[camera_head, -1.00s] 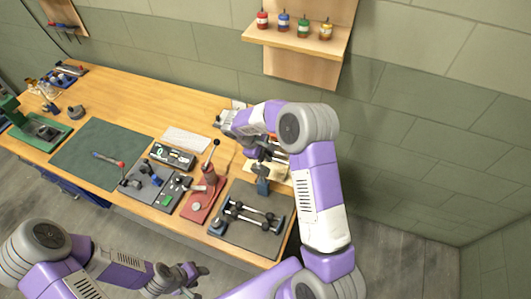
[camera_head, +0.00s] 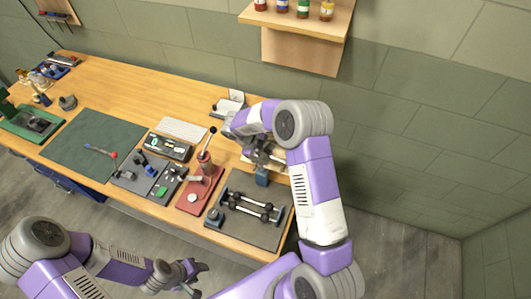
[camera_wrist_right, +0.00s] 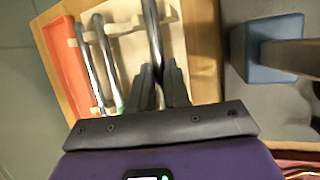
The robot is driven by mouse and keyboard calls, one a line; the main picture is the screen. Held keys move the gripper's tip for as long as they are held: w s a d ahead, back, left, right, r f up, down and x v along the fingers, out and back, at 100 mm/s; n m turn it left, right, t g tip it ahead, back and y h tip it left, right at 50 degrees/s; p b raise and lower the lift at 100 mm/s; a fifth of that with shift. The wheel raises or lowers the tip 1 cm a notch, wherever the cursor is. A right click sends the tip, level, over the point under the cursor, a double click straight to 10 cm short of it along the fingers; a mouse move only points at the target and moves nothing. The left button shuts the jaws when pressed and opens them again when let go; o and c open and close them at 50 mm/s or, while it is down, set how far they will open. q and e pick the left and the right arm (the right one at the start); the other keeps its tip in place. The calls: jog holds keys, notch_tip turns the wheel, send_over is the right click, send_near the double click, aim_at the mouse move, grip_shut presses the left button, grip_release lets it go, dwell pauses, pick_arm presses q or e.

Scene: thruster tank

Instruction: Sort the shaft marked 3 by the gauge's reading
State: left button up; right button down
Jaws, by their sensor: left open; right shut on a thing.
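My right gripper (camera_wrist_right: 160,85) is shut on a dark metal shaft (camera_wrist_right: 151,25) at a pale wooden rack (camera_wrist_right: 128,50). I cannot tell whether the shaft still touches the rack, and no number on it is readable. Two more shafts (camera_wrist_right: 88,65) (camera_wrist_right: 107,55) lie side by side in the rack. In the head view my right gripper (camera_head: 262,150) is over the table's right end, partly hiding the rack. The gauge's readout (camera_head: 168,147) stands mid-table; its display is too small to read surely. My left gripper (camera_head: 190,275) is open and empty in front of the table.
A red strip (camera_wrist_right: 65,65) runs along the rack. A blue block (camera_head: 262,178) stands near it. A dark mat (camera_head: 270,235) holds a stand with bars. A red lever press (camera_head: 200,190) and grey fixtures (camera_head: 138,172) stand left of it. The green mat (camera_head: 75,145) is mostly bare.

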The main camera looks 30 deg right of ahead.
jog(key=shift+f, duration=0.3)
jog(key=c, duration=1)
grip_release()
jog(key=w+a+r, duration=0.1)
jog(key=a, duration=0.3)
jog(key=w+a+r, duration=0.1)
jog(key=a+r, duration=0.1)
jog(key=a, duration=0.3)
jog(key=w+a+r, duration=0.1)
jog(key=a, duration=0.4)
jog(key=shift+w+r+b, duration=0.2)
jog(key=shift+b, duration=0.1)
